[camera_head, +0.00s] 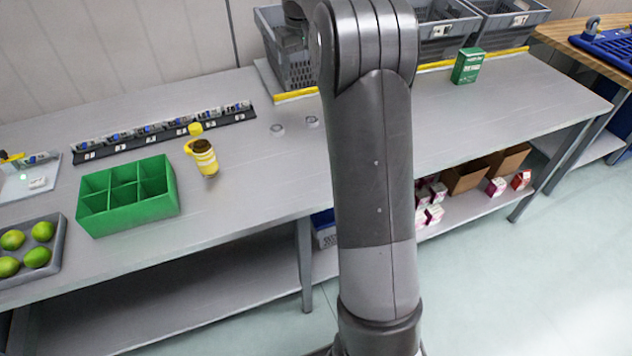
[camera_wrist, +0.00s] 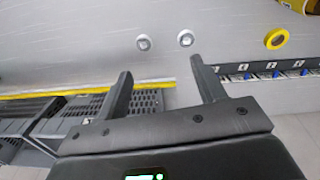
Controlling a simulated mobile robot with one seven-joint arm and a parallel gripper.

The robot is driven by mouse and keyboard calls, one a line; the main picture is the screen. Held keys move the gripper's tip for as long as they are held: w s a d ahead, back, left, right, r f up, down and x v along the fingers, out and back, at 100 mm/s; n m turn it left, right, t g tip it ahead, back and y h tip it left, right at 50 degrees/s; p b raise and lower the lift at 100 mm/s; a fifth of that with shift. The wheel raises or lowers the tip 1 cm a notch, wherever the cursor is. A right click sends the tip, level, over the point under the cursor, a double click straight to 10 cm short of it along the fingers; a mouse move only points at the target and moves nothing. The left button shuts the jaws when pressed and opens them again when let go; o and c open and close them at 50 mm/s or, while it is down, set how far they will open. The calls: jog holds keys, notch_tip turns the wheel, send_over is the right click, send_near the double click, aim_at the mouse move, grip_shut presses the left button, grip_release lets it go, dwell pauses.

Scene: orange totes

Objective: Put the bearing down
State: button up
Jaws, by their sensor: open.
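Two small grey metal rings that look like bearings lie on the grey bench top: the left one (camera_head: 277,129) and the right one (camera_head: 311,121), apart from each other. In the wrist view the same two rings show as one (camera_wrist: 143,42) and another (camera_wrist: 185,38), both on the bench just beyond my fingertips. My gripper (camera_wrist: 161,64) is open, with nothing between its two dark fingers. In the head view my arm stands across the middle and hides part of the bench.
A yellow-banded jar (camera_head: 204,158), a green divided box (camera_head: 128,195) and a labelled rack (camera_head: 165,132) stand left of the rings. A grey crate (camera_head: 272,22) and a yellow strip (camera_head: 297,95) lie behind. A green carton (camera_head: 467,66) stands right. Bench around the rings is clear.

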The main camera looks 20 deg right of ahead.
jog(key=s+a+r+t, duration=0.1)
jog(key=s+a+r, duration=0.3)
jog(key=s, duration=0.6)
jog(key=s+a+r+t, duration=0.1)
jog(key=s+a+r, duration=0.25)
jog(key=s, duration=0.55)
jog(key=s+a+f, duration=0.1)
jog(key=s+f, duration=0.1)
jog(key=s, duration=0.5)
jog(key=s+a+f+m+t, duration=0.1)
jog(key=s+a+f, duration=0.1)
jog(key=s, duration=0.5)
jog(key=s+a+f+t, duration=0.1)
jog(key=s+f, duration=0.2)
jog(key=s, duration=0.4)
jog(key=shift+a+f+m, duration=0.3)
